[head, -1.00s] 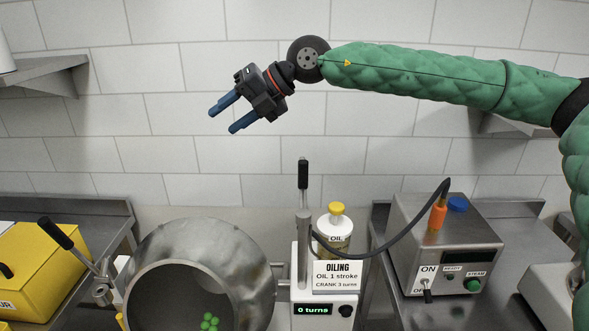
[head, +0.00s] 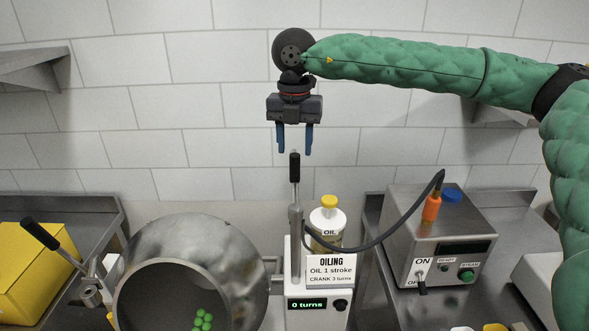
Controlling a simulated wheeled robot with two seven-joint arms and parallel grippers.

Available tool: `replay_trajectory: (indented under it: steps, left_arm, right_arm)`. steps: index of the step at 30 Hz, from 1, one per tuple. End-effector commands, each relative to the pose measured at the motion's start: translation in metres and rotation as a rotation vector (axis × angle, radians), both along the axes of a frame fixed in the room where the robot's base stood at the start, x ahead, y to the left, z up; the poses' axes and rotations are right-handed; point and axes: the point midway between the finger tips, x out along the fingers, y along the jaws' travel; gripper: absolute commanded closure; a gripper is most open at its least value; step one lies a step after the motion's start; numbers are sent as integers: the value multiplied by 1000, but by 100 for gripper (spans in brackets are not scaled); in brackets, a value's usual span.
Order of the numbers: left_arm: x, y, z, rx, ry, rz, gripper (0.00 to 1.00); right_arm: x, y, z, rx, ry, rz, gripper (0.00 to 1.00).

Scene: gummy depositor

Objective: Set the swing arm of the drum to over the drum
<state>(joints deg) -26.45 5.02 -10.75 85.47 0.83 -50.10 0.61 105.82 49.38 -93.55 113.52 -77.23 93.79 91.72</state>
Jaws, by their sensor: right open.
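The steel drum (head: 206,238) lies tilted with its mouth toward me at the lower left, with several green gummies (head: 202,320) inside. The swing arm (head: 295,218) is an upright metal post with a black handle (head: 294,168) on top, rising from the white oiling unit (head: 318,317) right of the drum. A dark hose runs from it to the right. My right gripper (head: 295,150) points straight down, open and empty, with its blue fingers on either side of and just above the black handle's top in the picture. My left gripper is not in view.
A crank with a black handle (head: 40,235) stands left of the drum, near a yellow box (head: 38,258). An oil bottle (head: 328,222) stands behind the oiling sign (head: 330,270). A steel steam box (head: 440,240) with an orange nozzle (head: 432,207) sits at right.

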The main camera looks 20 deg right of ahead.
Motion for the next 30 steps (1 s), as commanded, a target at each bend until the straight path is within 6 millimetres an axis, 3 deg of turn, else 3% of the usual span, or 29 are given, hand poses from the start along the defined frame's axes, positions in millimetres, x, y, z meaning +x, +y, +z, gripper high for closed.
replay_trajectory:
  steps: [12,26,30]
  left_arm:
    - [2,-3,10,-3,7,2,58]
    - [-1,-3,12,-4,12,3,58]
    - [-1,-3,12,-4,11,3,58]
  right_arm:
    - [0,0,-57,0,1,3,56]
    - [0,0,-69,2,0,4,56]
    - [0,0,-69,2,0,4,81]
